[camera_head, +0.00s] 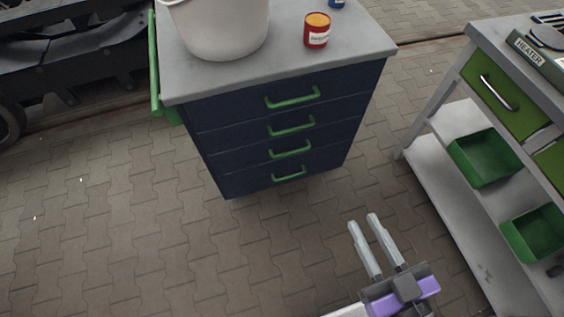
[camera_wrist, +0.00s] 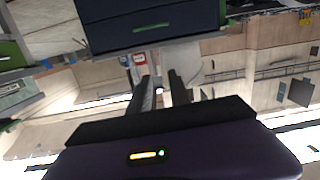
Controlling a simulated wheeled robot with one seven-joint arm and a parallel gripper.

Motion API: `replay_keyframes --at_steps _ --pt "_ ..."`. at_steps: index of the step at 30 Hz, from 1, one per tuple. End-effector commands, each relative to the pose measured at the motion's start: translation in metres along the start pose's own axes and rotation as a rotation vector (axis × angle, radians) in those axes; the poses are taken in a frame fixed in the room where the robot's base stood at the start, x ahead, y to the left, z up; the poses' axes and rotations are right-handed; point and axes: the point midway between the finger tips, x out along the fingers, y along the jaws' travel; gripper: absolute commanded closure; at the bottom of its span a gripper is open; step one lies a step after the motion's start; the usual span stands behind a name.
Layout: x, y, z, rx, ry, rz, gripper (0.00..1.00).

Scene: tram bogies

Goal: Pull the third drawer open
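A dark blue drawer cabinet (camera_head: 225,150) with a grey top stands at the upper middle of the head view. Its drawers look shut, each with a green bar handle. The third drawer from the top has its handle (camera_head: 290,149) facing the front. My gripper (camera_head: 362,218) is at the lower right of the head view, apart from the cabinet, its two grey fingers spread with nothing between them. In the wrist view the fingers (camera_wrist: 158,82) also stand apart. The cabinet front (camera_wrist: 110,30) and one green handle show at the top there, seemingly upside down.
A white bucket (camera_head: 222,30) and a red can (camera_head: 317,30) stand on the cabinet top. A grey workbench with green drawers (camera_head: 492,88) and green bins (camera_head: 485,158) stands at right. A green rail (camera_head: 154,65) runs along the cabinet's left side. The paved floor before the cabinet is clear.

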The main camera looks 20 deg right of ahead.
Motion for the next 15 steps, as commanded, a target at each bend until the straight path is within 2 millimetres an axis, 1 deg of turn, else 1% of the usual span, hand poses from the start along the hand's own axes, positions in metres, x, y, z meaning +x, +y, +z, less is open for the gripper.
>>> replay_keyframes --at_steps 1,5,6,8,9,11,12,14,15 --pt "0.021 -0.003 0.034 -0.025 0.024 -0.005 0.77" --pt "0.068 -0.01 0.085 -0.124 0.059 -0.015 0.77" --pt "0.084 -0.012 0.102 -0.16 0.066 -0.017 0.77" --pt "0.108 -0.016 0.125 -0.221 0.077 -0.02 0.77" --pt "0.125 -0.018 0.14 -0.266 0.084 -0.021 0.77" --pt "0.151 -0.021 0.162 -0.335 0.089 -0.023 0.77" --pt "0.169 -0.024 0.176 -0.384 0.093 -0.023 0.77" --pt "0.196 -0.027 0.197 -0.462 0.097 -0.023 0.77" --pt "0.214 -0.029 0.21 -0.516 0.097 -0.022 0.77"
